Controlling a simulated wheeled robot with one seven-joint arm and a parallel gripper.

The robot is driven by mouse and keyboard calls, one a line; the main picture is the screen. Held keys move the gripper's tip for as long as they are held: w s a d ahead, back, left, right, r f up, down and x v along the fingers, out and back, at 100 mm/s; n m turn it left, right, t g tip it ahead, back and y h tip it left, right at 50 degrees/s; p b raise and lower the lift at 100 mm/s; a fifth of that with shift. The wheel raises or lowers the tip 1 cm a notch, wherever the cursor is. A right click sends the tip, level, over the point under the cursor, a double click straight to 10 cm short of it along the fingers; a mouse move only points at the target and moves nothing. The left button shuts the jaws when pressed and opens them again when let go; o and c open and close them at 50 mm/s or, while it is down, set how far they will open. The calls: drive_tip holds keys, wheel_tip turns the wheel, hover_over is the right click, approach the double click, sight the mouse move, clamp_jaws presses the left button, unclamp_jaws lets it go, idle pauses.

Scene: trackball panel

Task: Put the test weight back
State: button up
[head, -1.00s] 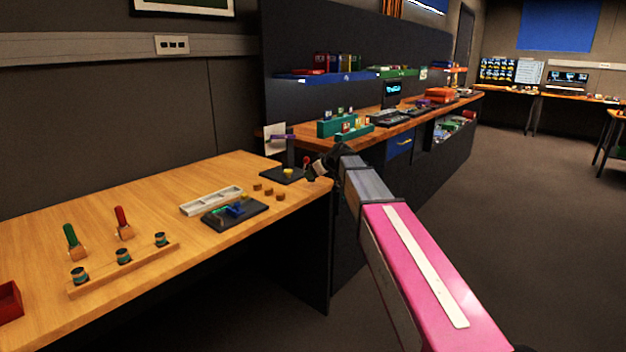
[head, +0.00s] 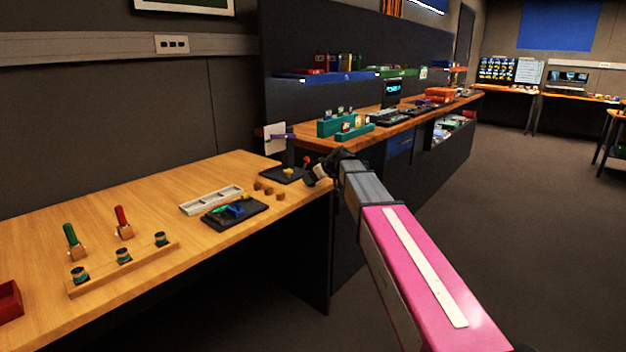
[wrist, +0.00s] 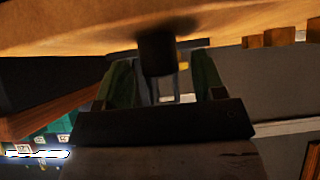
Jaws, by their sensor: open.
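My gripper (head: 312,176) is at the right end of the wooden bench, by the black pad (head: 275,176) with a small yellow piece (head: 288,169) on it. In the wrist view my gripper (wrist: 163,80) shows two green fingers standing apart. A dark cylinder (wrist: 155,52) shows between them, against a dark plate at the wood's edge; I cannot tell whether it touches the fingers. A yellow patch (wrist: 184,65) shows beside it. I cannot tell for sure which piece is the test weight.
Several brown blocks (head: 268,191) lie left of my gripper. A pale tray (head: 212,200) and a dark board (head: 236,213) with blue and green parts lie further left. Red and green handles (head: 122,222) stand beyond. A second bench (head: 350,131) is behind.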

drive_tip(key=v, duration=1.2)
drive_tip(key=s+d+f+m+g+h, duration=0.2)
drive_tip(key=s+d+f, duration=0.3)
drive_tip(key=s+f, duration=0.4)
drive_tip(key=s+d+f+m+g+h, duration=0.2)
drive_tip(key=s+d+f+m, duration=0.3)
drive_tip(key=s+f, duration=0.4)
drive_tip(key=s+d+f+m+g+h, duration=0.2)
drive_tip(key=s+f, duration=0.8)
drive_tip(key=f, duration=0.6)
drive_tip(key=d+m+h, duration=0.1)
drive_tip(key=d+h, duration=0.1)
drive_tip(key=d, duration=0.1)
drive_tip(key=shift+d+m, duration=0.35)
drive_tip(key=shift+m, duration=0.05)
drive_tip(key=shift+f, duration=0.1)
